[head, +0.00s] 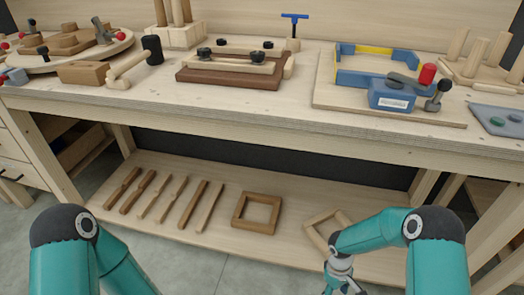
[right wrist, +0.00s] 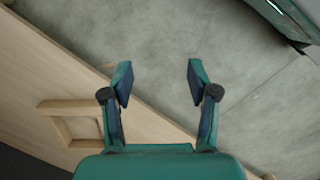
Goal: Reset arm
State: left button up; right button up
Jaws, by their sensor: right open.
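My right gripper (right wrist: 159,82) is open and empty in the right wrist view, with its two fingers spread over bare grey floor. In the head view my teal right arm bends down at the lower right, and its gripper (head: 345,284) is at the bottom edge, partly cut off. It is in front of the low shelf, near a light wooden frame (head: 311,231) that the arm partly hides. That frame also shows at the left of the right wrist view (right wrist: 70,106), apart from the fingers. My left arm is at the lower left of the head view; its gripper is out of view.
The workbench (head: 230,102) holds a brown clamped board (head: 228,76), a mallet (head: 151,50) and a blue clamp block (head: 390,96). The lower shelf (head: 290,195) carries several wooden strips (head: 166,197) and a darker frame (head: 237,213). Floor in front is clear.

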jog(key=s+a+r+m+t+y+p, duration=0.1)
jog(key=s+a+r+m+p, duration=0.1)
jog(key=r+p, duration=0.6)
jog(key=s+a+r+m+t+y+p, duration=0.1)
jog(key=s+a+r+m+y+p, duration=0.1)
jog(key=s+r+p, duration=0.5)
jog(key=s+a+r+m+y+p, duration=0.2)
jog(key=s+a+r+m+p, duration=0.2)
jog(key=r+p, duration=0.5)
jog(key=shift+s+a+r+t, duration=0.4)
jog(key=shift+s+a+r, duration=0.5)
jog(key=shift+r, duration=1.5)
